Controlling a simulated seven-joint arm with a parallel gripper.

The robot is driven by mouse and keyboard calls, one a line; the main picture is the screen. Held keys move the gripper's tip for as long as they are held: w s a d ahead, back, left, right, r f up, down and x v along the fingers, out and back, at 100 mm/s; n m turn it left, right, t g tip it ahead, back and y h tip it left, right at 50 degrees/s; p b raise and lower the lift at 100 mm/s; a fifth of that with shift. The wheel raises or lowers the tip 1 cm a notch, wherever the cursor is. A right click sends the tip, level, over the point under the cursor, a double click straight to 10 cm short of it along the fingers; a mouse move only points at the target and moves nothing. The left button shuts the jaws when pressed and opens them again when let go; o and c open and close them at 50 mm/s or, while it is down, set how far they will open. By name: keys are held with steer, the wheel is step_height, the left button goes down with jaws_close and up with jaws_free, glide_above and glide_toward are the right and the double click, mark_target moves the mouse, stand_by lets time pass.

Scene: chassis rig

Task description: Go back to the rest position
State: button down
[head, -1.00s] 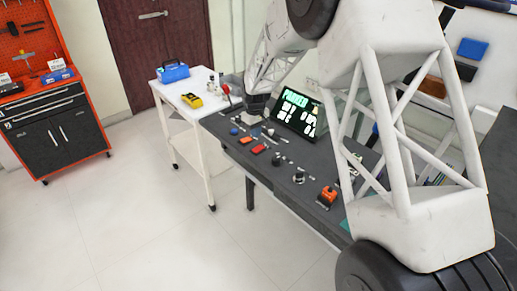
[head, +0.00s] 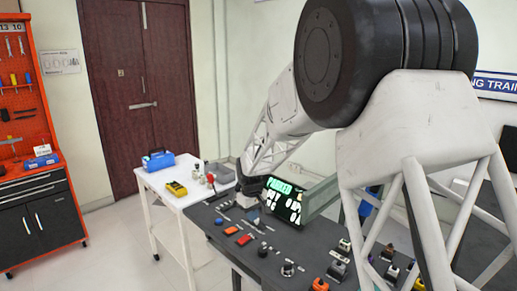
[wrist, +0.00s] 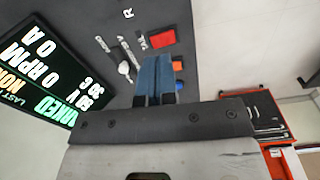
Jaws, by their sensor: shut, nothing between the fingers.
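My white lattice arm fills the right of the head view and reaches down to my gripper (head: 250,205), which is over the dark panel table (head: 262,250), just left of the display screen (head: 284,200). The screen is lit and reads "PARKED". In the wrist view my gripper (wrist: 155,65) has its blue fingers together, with nothing between them, pointing over the panel. The screen (wrist: 48,70) is at the left there. The height of the fingertips above the panel is hard to tell.
Several buttons, knobs and switches stand along the panel, including a red button (head: 243,240). A white cart (head: 160,190) with a blue toolbox (head: 158,160) and a yellow meter (head: 177,189) is to the left. An orange tool cabinet (head: 40,150) stands far left. Floor between is clear.

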steer(key=s+d+r+m, duration=0.1)
steer(key=s+d+r, duration=0.4)
steer(key=s, duration=0.2)
steer(key=s+d+r+m+t, duration=0.1)
steer(key=s+d+r+m, duration=0.1)
steer(key=s+d+r, duration=0.45)
steer(key=s+d+r+m, duration=0.1)
steer(key=s+d+r, duration=0.15)
steer(key=s, duration=0.55)
steer(key=s+d+m, duration=0.2)
steer(key=s+d, duration=0.1)
steer(key=s, duration=0.9)
steer(key=s+d+m+t, duration=0.1)
steer(key=s+d+m, duration=0.1)
steer(key=s, duration=1.1)
steer(key=shift+s+d+r, duration=0.25)
steer(key=shift+d+r, duration=0.1)
steer(key=shift+d, duration=0.55)
